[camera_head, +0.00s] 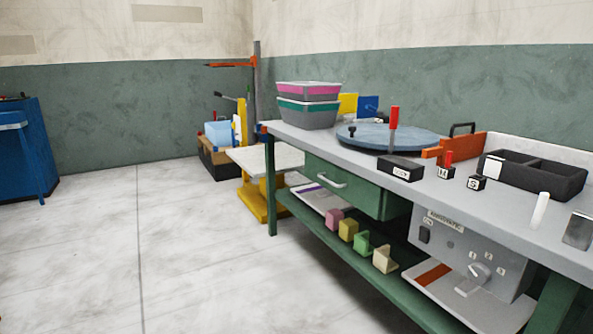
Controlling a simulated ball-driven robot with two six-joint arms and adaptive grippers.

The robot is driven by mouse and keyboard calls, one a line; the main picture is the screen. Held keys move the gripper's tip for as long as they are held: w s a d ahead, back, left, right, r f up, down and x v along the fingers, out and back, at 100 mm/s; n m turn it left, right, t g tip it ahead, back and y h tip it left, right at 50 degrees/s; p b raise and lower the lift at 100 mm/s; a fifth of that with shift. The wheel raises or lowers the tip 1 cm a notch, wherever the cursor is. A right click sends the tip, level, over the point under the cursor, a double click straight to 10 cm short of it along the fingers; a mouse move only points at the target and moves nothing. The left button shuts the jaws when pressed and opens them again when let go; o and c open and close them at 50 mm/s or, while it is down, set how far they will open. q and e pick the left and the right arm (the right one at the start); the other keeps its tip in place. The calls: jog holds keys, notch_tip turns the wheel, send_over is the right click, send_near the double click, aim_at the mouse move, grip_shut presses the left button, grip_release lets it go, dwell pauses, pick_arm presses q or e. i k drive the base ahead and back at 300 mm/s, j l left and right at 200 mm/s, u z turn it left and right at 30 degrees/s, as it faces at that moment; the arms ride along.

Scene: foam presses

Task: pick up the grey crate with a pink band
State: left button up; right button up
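The grey crate with a pink band (308,91) is in the head view, at the far left end of the workbench. It sits upright, stacked on a second grey crate with a teal-green band (308,113). The lower crate rests on the bench top. What the pink-banded crate holds cannot be told from here. Neither of my grippers shows in the view.
The workbench (345,147) runs from the centre to the right. A round grey-blue disc (388,140) lies close to the crates, with a black divided tray (531,176) further right. A yellow lift cart (250,200) stands by the bench's left end. The floor (130,250) at left is clear.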

aim_at(300, 91)
jog(key=i+j+u, duration=0.3)
jog(key=i, duration=0.7)
jog(key=i+u, duration=0.3)
jog(key=i, duration=0.75)
jog(key=i+z, duration=0.15)
jog(key=i, duration=0.35)
jog(key=i+j+z, duration=0.1)
jog(key=i, duration=0.35)
jog(key=i+j+z, duration=0.15)
jog(key=i, duration=0.3)
jog(key=i+j+z, duration=0.1)
jog(key=i+j, duration=0.15)
jog(key=i, duration=0.25)
